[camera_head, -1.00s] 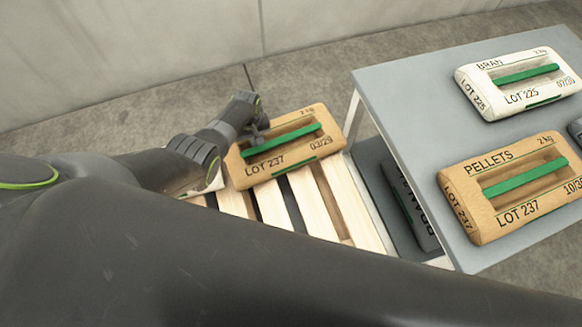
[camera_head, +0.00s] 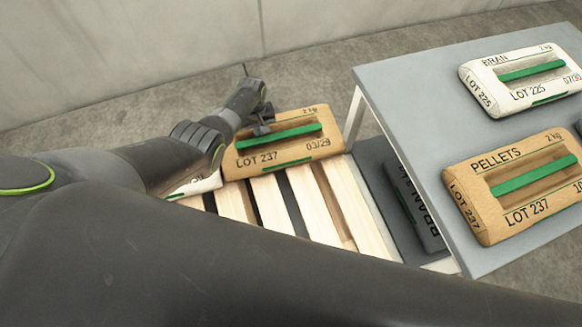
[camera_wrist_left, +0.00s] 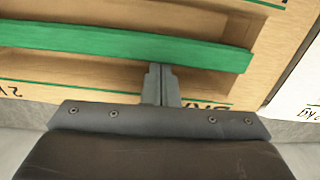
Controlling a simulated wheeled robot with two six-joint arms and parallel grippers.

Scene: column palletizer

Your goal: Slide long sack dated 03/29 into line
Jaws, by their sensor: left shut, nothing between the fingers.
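The long tan sack dated 03/29 (camera_head: 325,147), marked LOT 237, lies on the far part of the wooden pallet (camera_head: 318,205). It has a green bar handle across a recessed top, and its name is mostly hidden behind my arm. My left gripper (camera_head: 263,128) is shut and empty at the sack's far left part. In the left wrist view, the shut fingers (camera_wrist_left: 161,72) point at the green bar (camera_wrist_left: 120,42) and overlap its near edge; I cannot tell whether they touch it. My right gripper is out of view.
A white sack (camera_head: 205,184) shows partly beside the tan one, behind my arm. A grey table (camera_head: 400,95) at right holds a white BRAN sack (camera_head: 510,100) and a tan PELLETS sack (camera_head: 475,220). A dark sack (camera_head: 408,208) lies below the table. The pallet's near slats are bare.

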